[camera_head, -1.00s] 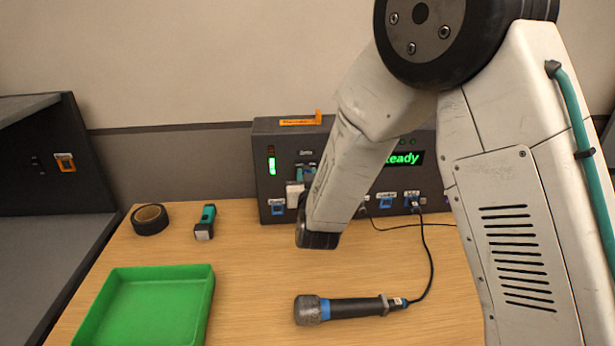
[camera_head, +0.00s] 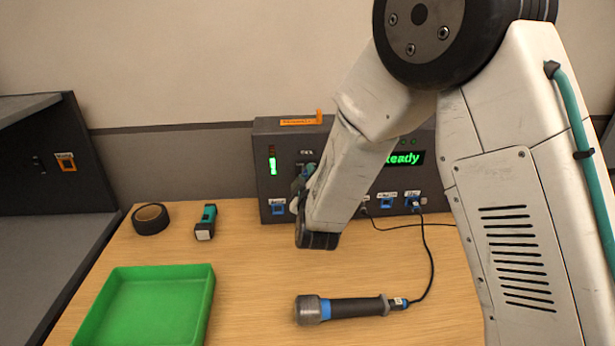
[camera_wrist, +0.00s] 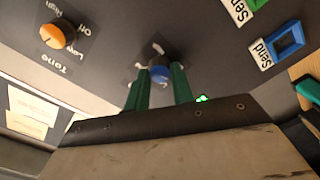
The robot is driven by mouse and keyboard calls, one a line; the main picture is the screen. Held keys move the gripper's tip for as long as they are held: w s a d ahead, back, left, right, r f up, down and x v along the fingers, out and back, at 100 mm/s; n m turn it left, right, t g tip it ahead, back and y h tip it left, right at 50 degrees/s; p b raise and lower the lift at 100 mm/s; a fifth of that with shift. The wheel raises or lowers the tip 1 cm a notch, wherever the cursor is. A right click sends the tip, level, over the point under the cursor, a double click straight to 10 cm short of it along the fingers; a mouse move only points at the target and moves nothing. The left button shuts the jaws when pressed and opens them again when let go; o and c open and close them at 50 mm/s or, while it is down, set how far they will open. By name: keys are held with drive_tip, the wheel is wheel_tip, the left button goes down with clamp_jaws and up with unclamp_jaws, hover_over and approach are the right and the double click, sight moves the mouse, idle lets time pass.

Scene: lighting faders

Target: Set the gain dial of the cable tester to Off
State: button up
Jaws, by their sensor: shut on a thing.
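The cable tester (camera_head: 262,140) is a dark box at the back of the table, with a green lit display reading "Ready" (camera_head: 403,159). In the wrist view a blue dial (camera_wrist: 160,74) on its panel sits between the green fingers of my gripper (camera_wrist: 159,82), which is shut on it. Its pale scale marks are too blurred to read, so I cannot tell its setting. An orange dial (camera_wrist: 56,36) labelled Tone is apart from the fingers. In the head view my forearm hides much of the panel, and my gripper (camera_head: 305,175) shows only partly.
A microphone (camera_head: 345,308) lies in front, its cable running to the box. A green tray (camera_head: 207,300), a black tape roll (camera_head: 150,219) and a teal-and-black tool (camera_head: 206,222) are on the left. Blue sockets (camera_wrist: 285,41) line the panel. Bare tabletop lies between tray and microphone.

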drive_tip(key=n, duration=0.7)
drive_tip(key=shift+a, duration=0.1)
idle(0.5)
drive_tip(key=o, duration=1)
drive_tip(key=shift+s, duration=0.1)
drive_tip(key=s, duration=0.7)
drive_tip(key=shift+s, duration=0.3)
